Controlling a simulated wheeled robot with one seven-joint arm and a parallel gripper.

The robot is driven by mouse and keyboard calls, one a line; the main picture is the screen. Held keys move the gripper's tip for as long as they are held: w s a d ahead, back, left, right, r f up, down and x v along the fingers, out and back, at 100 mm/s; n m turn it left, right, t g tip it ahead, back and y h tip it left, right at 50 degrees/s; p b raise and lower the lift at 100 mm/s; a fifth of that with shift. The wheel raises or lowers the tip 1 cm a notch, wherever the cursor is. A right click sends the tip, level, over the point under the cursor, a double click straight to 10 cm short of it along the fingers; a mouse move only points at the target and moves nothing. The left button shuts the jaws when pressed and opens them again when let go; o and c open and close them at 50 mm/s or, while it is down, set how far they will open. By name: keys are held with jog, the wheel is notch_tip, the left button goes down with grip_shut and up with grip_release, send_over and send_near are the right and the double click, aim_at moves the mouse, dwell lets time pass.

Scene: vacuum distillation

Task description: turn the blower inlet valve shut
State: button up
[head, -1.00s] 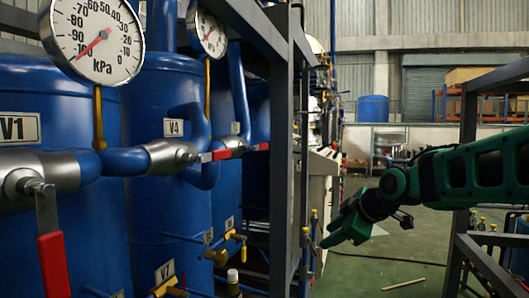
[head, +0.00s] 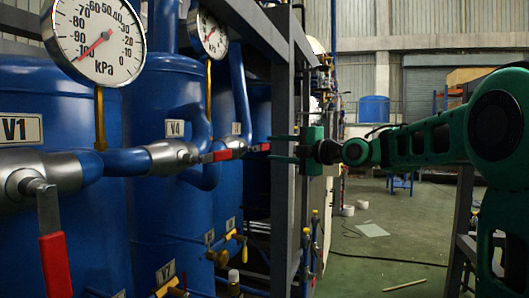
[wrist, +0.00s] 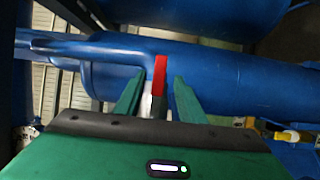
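A lever valve with a red handle (head: 262,147) shows at the far end of the row in the head view, partly hidden by the dark frame. I see no label naming it as the blower inlet valve. My gripper (head: 272,148) points left towards it with its two fingers apart. In the wrist view, a red handle (wrist: 160,69) with a metal stem lies between the open fingers of my gripper (wrist: 160,79), with gaps visible on both sides. Contact is not visible.
A dark steel frame (head: 283,225) stands beside my gripper. Open floor (head: 385,262) lies to the right.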

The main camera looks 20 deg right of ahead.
aim_at(266, 147)
jog(key=shift+x, duration=2.55)
